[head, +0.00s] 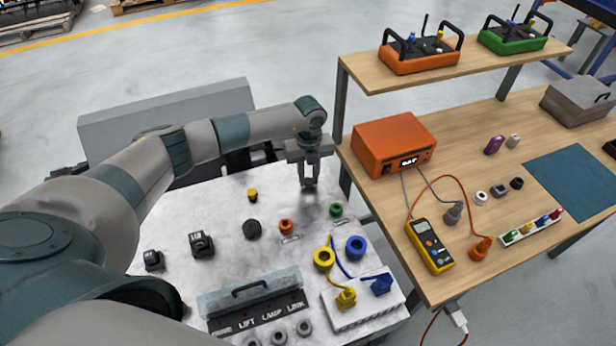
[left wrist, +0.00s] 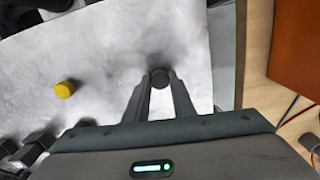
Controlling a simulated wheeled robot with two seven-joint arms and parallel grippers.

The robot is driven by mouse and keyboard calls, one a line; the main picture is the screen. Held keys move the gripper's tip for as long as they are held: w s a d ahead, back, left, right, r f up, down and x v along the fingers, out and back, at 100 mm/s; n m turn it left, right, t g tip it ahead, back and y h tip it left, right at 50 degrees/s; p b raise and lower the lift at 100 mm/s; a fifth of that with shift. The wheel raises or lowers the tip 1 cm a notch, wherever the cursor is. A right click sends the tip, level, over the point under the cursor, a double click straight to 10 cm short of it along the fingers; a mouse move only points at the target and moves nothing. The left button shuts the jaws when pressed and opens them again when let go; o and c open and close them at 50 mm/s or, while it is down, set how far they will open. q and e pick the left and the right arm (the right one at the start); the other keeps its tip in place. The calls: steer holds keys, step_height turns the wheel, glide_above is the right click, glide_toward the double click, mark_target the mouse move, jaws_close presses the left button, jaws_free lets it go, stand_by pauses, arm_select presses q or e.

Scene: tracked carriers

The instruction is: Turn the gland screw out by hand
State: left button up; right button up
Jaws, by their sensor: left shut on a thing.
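My left gripper (head: 309,184) points down over the far right part of the white machine top (head: 215,225). In the left wrist view its two fingers (left wrist: 159,80) are closed on a small dark round piece, the gland screw (left wrist: 160,75). Its top shows between the fingertips; its lower part and any thread are hidden. In the head view the fingers hide it, and I cannot tell how far out it stands. My right gripper is in neither view.
A yellow knob (head: 252,194), a black knob (head: 252,229), an orange ring (head: 286,227) and a green ring (head: 336,210) stand on the top nearby. Yellow (head: 324,259) and blue (head: 356,248) sockets are nearer. A wooden bench (head: 470,190) with an orange unit (head: 393,143) borders the right.

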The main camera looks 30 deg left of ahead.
arm_select(q)
steer(key=shift+n, duration=1)
steer(key=shift+p, duration=0.3)
steer(key=shift+d+r+n+p, duration=0.15)
steer(key=shift+n+p, duration=0.7)
steer(key=shift+n, duration=0.35)
steer(key=n+p, duration=0.2)
steer(key=n, duration=0.1)
steer(key=n+p, duration=0.1)
steer(key=n, duration=0.1)
steer(key=shift+n+p, duration=0.3)
steer(key=shift+n, duration=0.5)
steer(key=shift+f+n, duration=0.25)
steer(key=shift+n, duration=0.05)
